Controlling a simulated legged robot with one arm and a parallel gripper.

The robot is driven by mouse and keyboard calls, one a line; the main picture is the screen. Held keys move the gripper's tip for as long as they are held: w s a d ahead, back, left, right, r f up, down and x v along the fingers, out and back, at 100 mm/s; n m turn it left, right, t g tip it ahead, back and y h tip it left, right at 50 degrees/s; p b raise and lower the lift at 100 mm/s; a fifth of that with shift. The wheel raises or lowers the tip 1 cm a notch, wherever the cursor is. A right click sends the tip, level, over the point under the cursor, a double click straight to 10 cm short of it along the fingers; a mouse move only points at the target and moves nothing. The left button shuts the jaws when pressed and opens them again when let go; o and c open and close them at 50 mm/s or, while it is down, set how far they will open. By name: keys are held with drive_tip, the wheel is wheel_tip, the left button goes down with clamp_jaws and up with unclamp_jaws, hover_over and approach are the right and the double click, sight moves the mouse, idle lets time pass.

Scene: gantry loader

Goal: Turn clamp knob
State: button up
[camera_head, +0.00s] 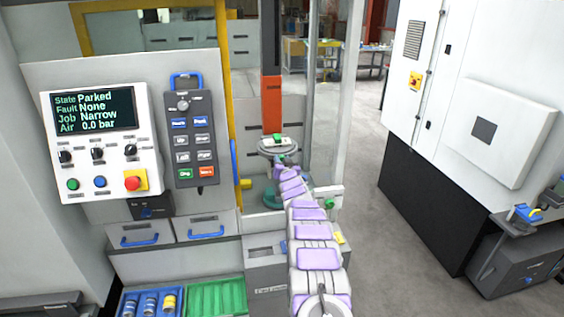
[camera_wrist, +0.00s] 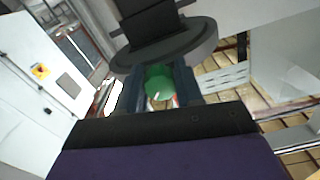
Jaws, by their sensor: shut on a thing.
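The clamp knob (camera_wrist: 160,82) is a round green knob in the wrist view, just below the edge of a grey disc (camera_wrist: 165,50). My gripper (camera_wrist: 159,88) has one dark finger on each side of it and is shut on it. In the head view my gripper (camera_head: 279,160) is at the far end of my pale purple arm, just under a round grey plate (camera_head: 265,150) in the loader bay. The knob between the fingers cannot be made out clearly there.
A control panel (camera_head: 97,160) reading "Parked" and a grey button pendant (camera_head: 190,140) are at the left. An orange column (camera_head: 271,105) stands behind the plate. A white cabinet (camera_head: 440,110) is at the right, with open floor (camera_head: 385,240) before it.

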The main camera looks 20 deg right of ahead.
drive_tip(key=c, duration=0.4)
drive_tip(key=shift+n, duration=0.3)
drive_tip(key=n, duration=0.3)
drive_tip(key=shift+n, duration=0.4)
drive_tip(key=n, duration=0.3)
drive_tip(key=shift+n, duration=0.3)
drive_tip(key=n, duration=0.5)
drive_tip(key=shift+b, duration=0.4)
drive_tip(key=shift+n, duration=2.5)
drive_tip(key=shift+p, duration=0.3)
drive_tip(key=shift+f, duration=0.1)
